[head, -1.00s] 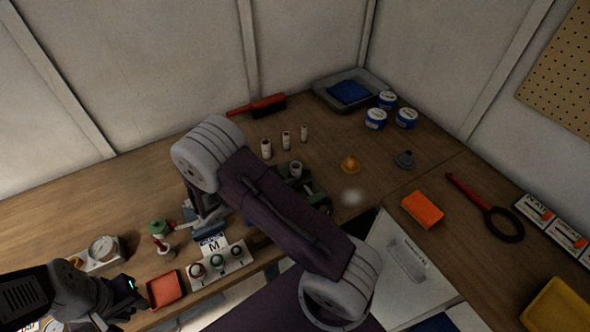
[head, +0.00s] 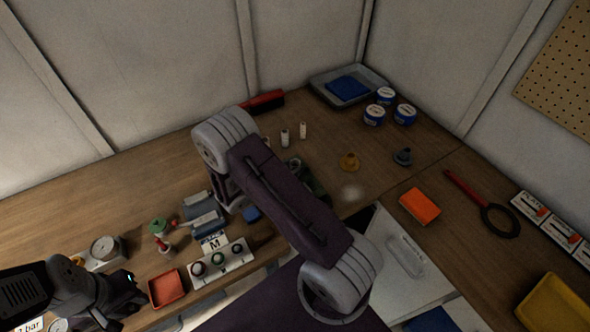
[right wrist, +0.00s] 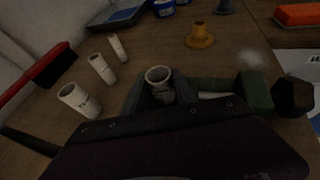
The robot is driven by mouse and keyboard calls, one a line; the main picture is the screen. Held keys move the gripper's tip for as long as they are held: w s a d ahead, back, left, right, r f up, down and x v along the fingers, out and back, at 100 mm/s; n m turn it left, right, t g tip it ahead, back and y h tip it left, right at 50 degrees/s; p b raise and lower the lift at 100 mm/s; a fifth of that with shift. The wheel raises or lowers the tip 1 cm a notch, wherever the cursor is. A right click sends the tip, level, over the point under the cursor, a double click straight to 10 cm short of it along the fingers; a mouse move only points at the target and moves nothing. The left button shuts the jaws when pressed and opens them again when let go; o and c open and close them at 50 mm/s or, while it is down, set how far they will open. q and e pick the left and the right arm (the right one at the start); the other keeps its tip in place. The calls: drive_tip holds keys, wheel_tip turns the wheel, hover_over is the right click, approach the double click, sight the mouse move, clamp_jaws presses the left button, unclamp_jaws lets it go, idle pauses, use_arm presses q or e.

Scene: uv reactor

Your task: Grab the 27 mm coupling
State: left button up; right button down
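Three upright white cylinders stand in a row behind my right arm. In the head view the far one (head: 303,130) and middle one (head: 285,138) show clearly, and the near one is mostly covered by the arm. In the right wrist view the near (right wrist: 78,101), middle (right wrist: 102,69) and far (right wrist: 119,47) cylinders show.
A red brush (head: 263,101), a grey tray (head: 322,88) and several tubs (head: 384,96) stand at the back. A yellow cone-shaped part (head: 349,161) and grey one (head: 402,156) lie right of the arm. A control box (head: 236,259) and red tray (head: 167,289) line the front.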

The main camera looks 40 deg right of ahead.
wheel_tip(320, 180, up, 4)
drive_tip(key=shift+r, duration=0.15)
drive_tip(key=s+d+r+p, duration=0.5)
drive_tip(key=s+r+p, duration=0.1)
drive_tip(key=s, duration=0.4)
drive_tip(key=shift+s+r+p, duration=0.25)
drive_tip(key=shift+r+p, duration=0.1)
drive_tip(key=shift+p, duration=0.2)
